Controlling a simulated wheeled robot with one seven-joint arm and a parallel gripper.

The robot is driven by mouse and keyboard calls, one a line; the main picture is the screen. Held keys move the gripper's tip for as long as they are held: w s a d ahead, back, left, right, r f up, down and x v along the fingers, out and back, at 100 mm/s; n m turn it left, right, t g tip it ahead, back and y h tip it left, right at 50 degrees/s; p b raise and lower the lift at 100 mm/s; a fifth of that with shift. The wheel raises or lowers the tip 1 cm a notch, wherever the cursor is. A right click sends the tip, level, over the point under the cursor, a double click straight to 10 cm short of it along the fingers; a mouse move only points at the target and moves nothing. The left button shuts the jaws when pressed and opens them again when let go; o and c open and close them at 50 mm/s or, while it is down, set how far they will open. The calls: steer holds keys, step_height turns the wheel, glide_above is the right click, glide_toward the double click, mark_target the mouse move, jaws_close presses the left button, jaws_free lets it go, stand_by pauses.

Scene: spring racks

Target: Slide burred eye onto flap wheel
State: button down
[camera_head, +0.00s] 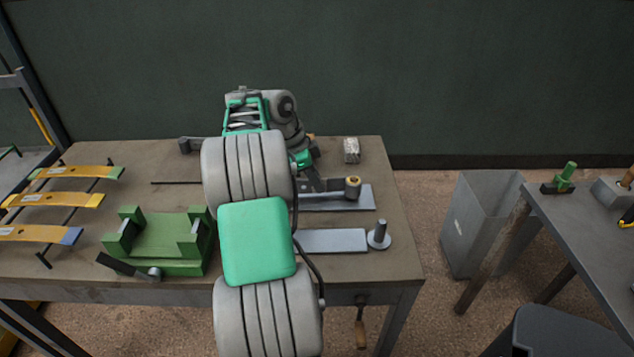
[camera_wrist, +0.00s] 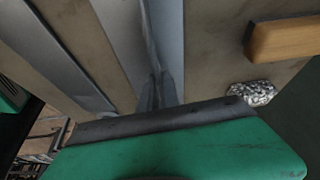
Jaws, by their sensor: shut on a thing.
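In the head view my arm hides much of the bench middle. My gripper (camera_head: 318,184) is partly hidden at the far grey plate (camera_head: 362,200). In the wrist view my gripper (camera_wrist: 157,92) is shut on what looks like a narrow grey strip (camera_wrist: 150,35), which runs away from the fingers. I cannot make out the burred eye at its end. A dark short cylinder with a tan top (camera_head: 353,187), possibly the flap wheel, stands by the far plate. A near grey plate (camera_head: 335,241) lies beside an upright grey pin on a round base (camera_head: 380,235).
A green fixture (camera_head: 160,245) stands at the bench's left front, beside several yellow strips (camera_head: 55,200) on a rack. A speckled silvery lump (camera_head: 351,150) sits at the back right. It also shows in the wrist view (camera_wrist: 252,93), near a wooden block or handle (camera_wrist: 290,38). A grey bin (camera_head: 475,215) stands right.

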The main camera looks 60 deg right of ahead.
steer(key=shift+f, duration=0.2)
steer(key=c, duration=1.5)
jaws_free()
steer(key=shift+f, duration=0.2)
steer(key=p+v, duration=0.3)
steer(key=v, duration=0.5)
steer(key=shift+s+r, duration=0.1)
